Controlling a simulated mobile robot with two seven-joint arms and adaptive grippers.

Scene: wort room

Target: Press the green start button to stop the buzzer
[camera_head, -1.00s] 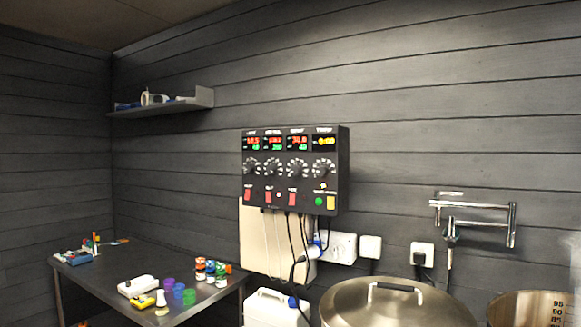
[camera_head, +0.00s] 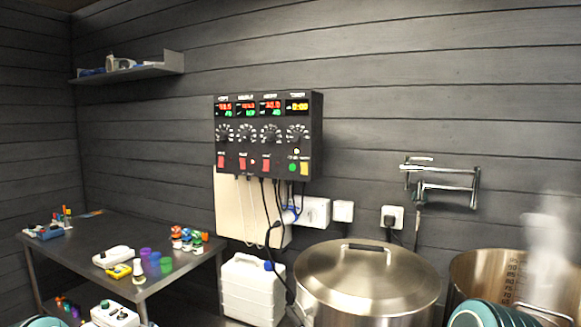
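The black control panel (camera_head: 268,136) hangs on the dark plank wall, left of the picture's middle. The round green start button (camera_head: 292,167) is at its lower right, with a yellow button (camera_head: 304,168) just to its right. Above them are a dial (camera_head: 298,133) and a yellow timer display (camera_head: 297,106) that seems to read 0:00. Several red switches, such as this red switch (camera_head: 266,165), are to the left of the green button. Nothing covers the button. Neither of my grippers is in view. The buzzer's sound cannot be judged from the picture.
A lidded steel kettle (camera_head: 366,290) and an open steaming pot (camera_head: 481,268) stand below the wall at right. A white canister (camera_head: 253,290) is below the panel, with cables hanging nearby. A metal table (camera_head: 75,242) with small items is at left. A folding tap (camera_head: 440,183) is on the wall.

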